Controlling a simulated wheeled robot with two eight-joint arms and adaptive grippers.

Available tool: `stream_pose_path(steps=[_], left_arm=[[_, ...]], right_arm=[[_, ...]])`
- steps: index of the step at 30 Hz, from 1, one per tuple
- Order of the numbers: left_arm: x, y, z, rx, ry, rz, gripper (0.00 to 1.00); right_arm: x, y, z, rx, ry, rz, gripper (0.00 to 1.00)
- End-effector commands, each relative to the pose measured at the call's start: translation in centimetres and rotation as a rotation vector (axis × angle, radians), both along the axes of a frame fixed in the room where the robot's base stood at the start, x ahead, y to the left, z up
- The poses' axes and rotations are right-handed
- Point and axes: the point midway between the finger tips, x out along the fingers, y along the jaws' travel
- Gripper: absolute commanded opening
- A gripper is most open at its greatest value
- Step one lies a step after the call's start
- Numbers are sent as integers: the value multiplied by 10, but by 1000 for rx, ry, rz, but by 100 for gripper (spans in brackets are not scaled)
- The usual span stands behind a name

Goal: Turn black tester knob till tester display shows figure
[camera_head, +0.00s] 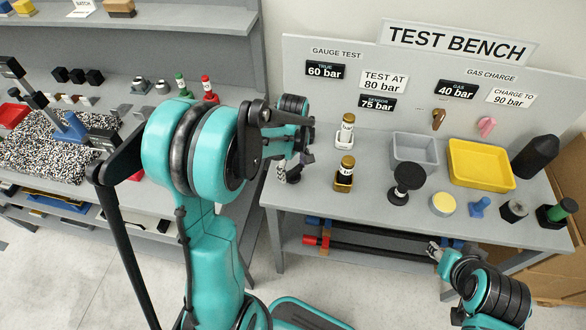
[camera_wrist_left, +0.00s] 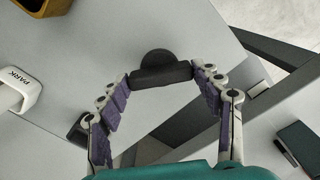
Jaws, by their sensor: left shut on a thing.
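In the left wrist view, a black piece with a flat bar and a rounded top, which looks like the tester knob (camera_wrist_left: 160,72), sits between the fingertips of my left gripper (camera_wrist_left: 162,80). The gripper is shut on it, one finger at each end of the bar. In the head view, my left gripper (camera_head: 298,150) is at the left end of the test bench and hides most of the tester there. No display figure can be read in either view. My right gripper (camera_head: 434,250) is low in front of the bench; its finger opening is too small to judge.
A PARK stand (camera_wrist_left: 20,88) is near the left gripper. Red-ended bars (camera_head: 350,245) lie on the lower shelf.

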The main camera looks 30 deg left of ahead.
Motion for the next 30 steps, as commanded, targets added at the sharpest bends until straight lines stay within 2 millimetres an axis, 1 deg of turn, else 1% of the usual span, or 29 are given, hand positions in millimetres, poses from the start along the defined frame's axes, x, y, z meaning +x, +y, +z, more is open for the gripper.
stream_pose_path(steps=[6,12,18,30], left_arm=[[0,0,-1,-1,0,138,36],[0,0,0,-1,0,215,36],[0,0,0,-1,0,249,36],[0,0,0,-1,0,255,36]], right_arm=[[0,0,-1,0,0,0,40],[0,0,-2,0,0,0,40],[0,0,-2,0,0,0,40],[0,0,-2,0,0,0,40]])
